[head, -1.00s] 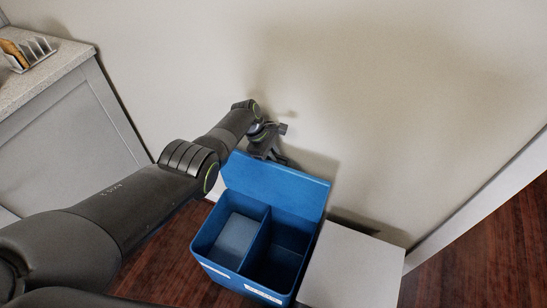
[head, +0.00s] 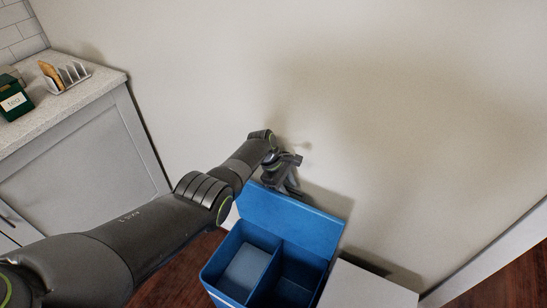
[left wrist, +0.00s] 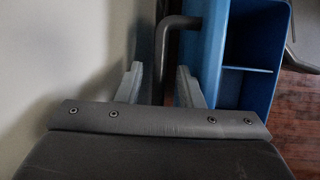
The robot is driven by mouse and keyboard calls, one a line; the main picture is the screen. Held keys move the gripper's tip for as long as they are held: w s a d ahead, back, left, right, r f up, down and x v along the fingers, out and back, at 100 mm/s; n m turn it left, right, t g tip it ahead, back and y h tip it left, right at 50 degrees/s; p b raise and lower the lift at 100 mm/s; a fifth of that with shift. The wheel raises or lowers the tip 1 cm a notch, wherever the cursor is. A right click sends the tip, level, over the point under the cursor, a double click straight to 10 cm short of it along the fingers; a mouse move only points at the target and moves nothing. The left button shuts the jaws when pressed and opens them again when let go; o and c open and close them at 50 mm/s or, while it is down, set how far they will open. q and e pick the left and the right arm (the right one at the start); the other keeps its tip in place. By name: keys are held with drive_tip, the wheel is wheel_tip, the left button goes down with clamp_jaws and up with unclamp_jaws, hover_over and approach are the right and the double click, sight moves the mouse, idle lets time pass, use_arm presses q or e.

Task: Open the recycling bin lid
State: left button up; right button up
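The blue recycling bin (head: 222,262) stands on the floor near the wall, with two open compartments in view. Its blue lid (head: 290,220) is raised at the wall side, tilted back. My left gripper (head: 290,188) is at the lid's upper edge, between lid and wall. In the left wrist view its two fingers (left wrist: 158,75) are spread apart, with a grey bent handle (left wrist: 163,55) showing between them at the lid's outer side; no grip on it is visible. The bin also shows in that view (left wrist: 248,72). My right gripper is out of view.
A white box-like unit (head: 365,290) stands right of the bin. A counter (head: 75,98) at the left holds a toast rack (head: 66,77) and a green tea box (head: 15,103). The pale wall (head: 400,110) is close behind my left gripper.

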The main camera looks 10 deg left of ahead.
use_arm(q)
drive_tip(key=p+v, duration=0.4)
drive_tip(key=v, duration=1.1)
drive_tip(key=shift+r, duration=0.2)
drive_tip(key=shift+a+f, duration=0.1)
